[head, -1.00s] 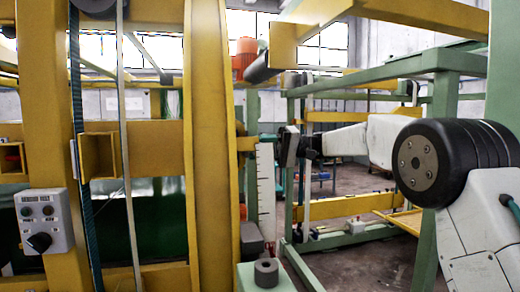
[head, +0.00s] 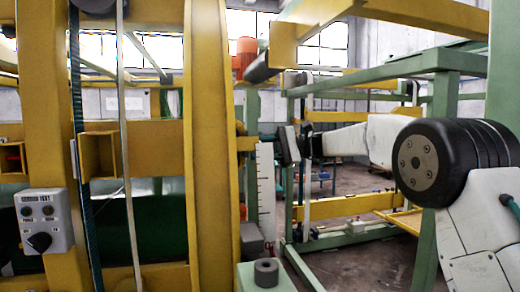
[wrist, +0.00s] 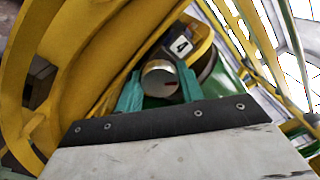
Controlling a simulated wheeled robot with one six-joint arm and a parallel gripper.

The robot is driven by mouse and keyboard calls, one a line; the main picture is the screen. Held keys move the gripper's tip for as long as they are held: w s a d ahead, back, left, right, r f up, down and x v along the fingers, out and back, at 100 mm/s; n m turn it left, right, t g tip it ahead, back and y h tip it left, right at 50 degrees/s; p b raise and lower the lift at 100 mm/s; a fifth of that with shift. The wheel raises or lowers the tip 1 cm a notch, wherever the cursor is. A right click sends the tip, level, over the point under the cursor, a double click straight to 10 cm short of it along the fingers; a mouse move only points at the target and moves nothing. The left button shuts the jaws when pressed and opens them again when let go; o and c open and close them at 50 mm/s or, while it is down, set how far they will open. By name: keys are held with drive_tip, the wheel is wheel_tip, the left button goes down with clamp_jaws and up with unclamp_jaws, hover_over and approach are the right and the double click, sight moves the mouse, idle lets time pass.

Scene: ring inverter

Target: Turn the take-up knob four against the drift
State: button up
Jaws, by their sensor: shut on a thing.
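In the wrist view, a round silver knob (wrist: 160,79) with a small dark red mark on its face sits below a white label (wrist: 181,46) reading 4. My gripper (wrist: 158,85) has its two green fingers on either side of the knob and is shut on it. In the head view, my gripper (head: 268,138) reaches left to the machine's yellow upright, beside the top of a white scale (head: 265,188). The knob cannot be made out there.
A yellow curved frame (head: 210,150) stands left of my gripper. A grey control box (head: 45,221) with a black selector is at the far left. A grey cylinder (head: 266,272) stands low in front.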

drive_tip(key=m, duration=0.3)
drive_tip(key=shift+f+m, duration=0.1)
drive_tip(key=shift+m, duration=2.1)
drive_tip(key=o, duration=1)
drive_tip(key=v, duration=0.7)
drive_tip(key=shift+d, duration=0.4)
